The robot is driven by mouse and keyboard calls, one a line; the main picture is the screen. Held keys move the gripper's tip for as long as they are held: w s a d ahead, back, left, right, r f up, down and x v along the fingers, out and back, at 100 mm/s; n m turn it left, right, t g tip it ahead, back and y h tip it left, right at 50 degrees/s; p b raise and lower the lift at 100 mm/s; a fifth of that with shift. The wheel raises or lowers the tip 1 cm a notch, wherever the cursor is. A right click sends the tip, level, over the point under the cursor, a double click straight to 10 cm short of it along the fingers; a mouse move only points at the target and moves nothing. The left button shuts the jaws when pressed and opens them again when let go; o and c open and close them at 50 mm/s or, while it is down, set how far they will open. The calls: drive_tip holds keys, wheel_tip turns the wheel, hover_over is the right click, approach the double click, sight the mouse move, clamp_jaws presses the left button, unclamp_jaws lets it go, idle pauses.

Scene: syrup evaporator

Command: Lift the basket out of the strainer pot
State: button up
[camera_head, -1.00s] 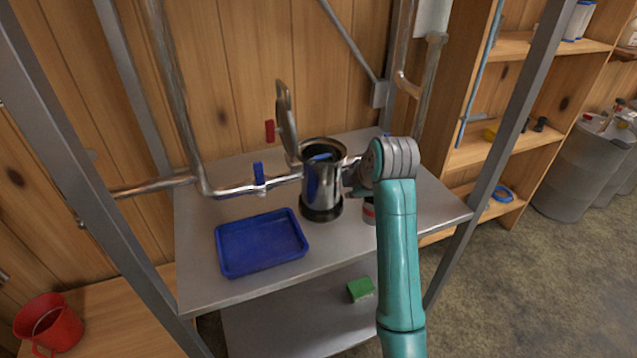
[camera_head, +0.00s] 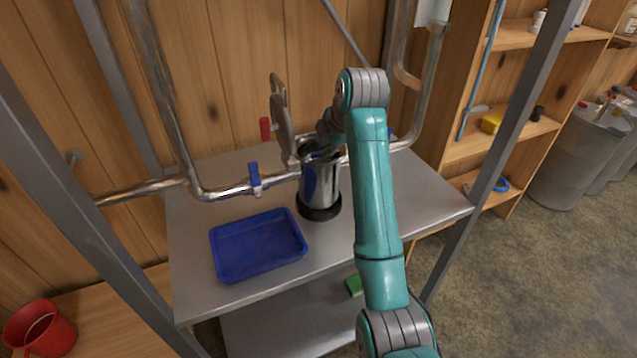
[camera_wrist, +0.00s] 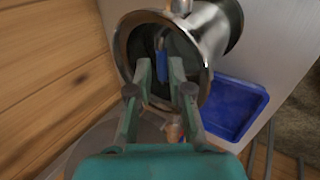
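The strainer pot (camera_head: 318,186) is a shiny steel cylinder on a dark base on the grey shelf. Its lid (camera_head: 281,117) stands raised at the pot's left rear. In the wrist view the pot's open mouth (camera_wrist: 121,48) faces me. Inside it shows a blue part (camera_wrist: 163,62), seemingly the basket's handle; the rest of the basket is dark and hard to make out. My gripper (camera_wrist: 160,70) is at the mouth, its two fingers apart with the blue part between or just beyond their tips. I cannot tell whether they touch it. In the head view my arm hides the gripper's tips.
A blue tray (camera_head: 258,245) lies on the shelf left of and in front of the pot. A pipe with a blue-handled valve (camera_head: 254,178) runs to the pot's left side. A red handle (camera_head: 265,129) is near the lid. Steel posts frame the shelf.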

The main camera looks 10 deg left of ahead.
drive_tip(key=x, duration=0.3)
drive_tip(key=shift+s+a+f, duration=0.1)
drive_tip(key=shift+a+f, duration=0.15)
drive_tip(key=shift+f, duration=0.05)
drive_tip(key=shift+w+a+f, duration=0.2)
drive_tip(key=shift+w+f, duration=0.15)
drive_tip(key=shift+f, duration=0.2)
drive_tip(key=shift+c, duration=0.3)
clamp_jaws()
